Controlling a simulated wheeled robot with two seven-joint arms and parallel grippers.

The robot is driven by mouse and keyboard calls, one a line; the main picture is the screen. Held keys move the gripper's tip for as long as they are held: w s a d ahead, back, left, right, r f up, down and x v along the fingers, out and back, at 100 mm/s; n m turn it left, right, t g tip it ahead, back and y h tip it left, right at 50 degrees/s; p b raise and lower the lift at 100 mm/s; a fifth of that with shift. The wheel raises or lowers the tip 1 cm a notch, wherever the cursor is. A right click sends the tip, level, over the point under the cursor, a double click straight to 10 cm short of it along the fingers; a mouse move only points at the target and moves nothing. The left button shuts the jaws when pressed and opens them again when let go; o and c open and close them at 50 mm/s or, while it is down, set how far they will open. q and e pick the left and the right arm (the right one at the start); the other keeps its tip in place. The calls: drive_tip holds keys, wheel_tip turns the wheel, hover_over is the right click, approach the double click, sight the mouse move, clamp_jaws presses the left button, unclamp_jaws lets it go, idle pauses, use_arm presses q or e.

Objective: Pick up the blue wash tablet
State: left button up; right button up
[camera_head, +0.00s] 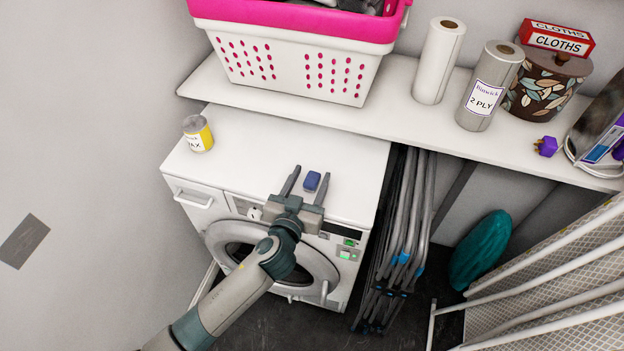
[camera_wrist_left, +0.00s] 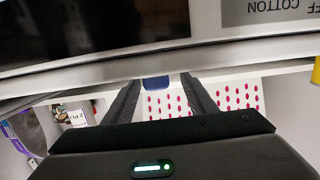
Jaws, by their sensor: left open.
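The blue wash tablet (camera_head: 312,181) lies on the white top of the washing machine (camera_head: 270,150), near its front edge. My left gripper (camera_head: 308,182) is open, with its two fingers pointing toward the back on either side of the tablet in the head view. In the left wrist view the tablet (camera_wrist_left: 156,83) shows as a small blue shape between and beyond the open fingertips (camera_wrist_left: 160,82). The tablet appears apart from both fingers; the exact height gap cannot be told. My right gripper is not in view.
A yellow-labelled tin (camera_head: 198,133) stands on the machine's left side. The shelf (camera_head: 400,115) behind holds a pink and white basket (camera_head: 295,55), paper rolls (camera_head: 438,60) and a patterned pot (camera_head: 545,85). A folded metal rack (camera_head: 405,235) stands right of the machine.

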sight(315, 172)
use_arm(q)
drive_tip(key=p+x, duration=0.1)
drive_tip(key=x, duration=0.2)
drive_tip(key=shift+s+d, duration=0.1)
drive_tip(key=shift+d, duration=0.1)
drive_tip(key=shift+w+d+f, duration=0.2)
drive_tip(key=shift+w+f, duration=0.05)
drive_tip(key=shift+w, duration=0.4)
drive_tip(key=c, duration=1.2)
